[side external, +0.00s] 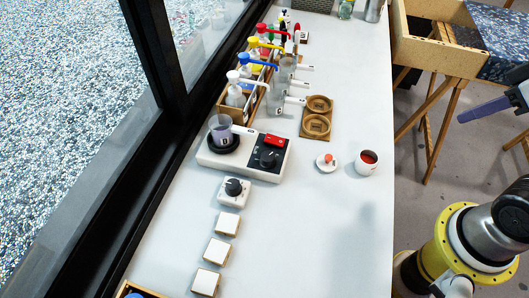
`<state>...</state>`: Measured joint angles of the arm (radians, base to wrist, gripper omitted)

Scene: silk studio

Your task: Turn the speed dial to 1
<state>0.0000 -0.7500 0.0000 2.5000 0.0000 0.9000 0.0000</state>
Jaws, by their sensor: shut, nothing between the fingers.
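A beaker (221,133) with purple contents stands on the device's black round plate. Just in front is a small white box (230,199) with a black knob (234,186). I cannot read any marks, so I cannot tell which knob is the speed dial or where either points. My gripper (462,119) shows as dark purple fingers at the right edge, shut and empty, beyond the table edge and far from both knobs.
A wooden rack (221,108) of pump bottles and several handled beakers stand behind. A wooden holder (316,123), a small dish (326,168) and a cup (368,169) with red contents sit to the right. White tiles (217,250) line the front left. The front right tabletop is clear.

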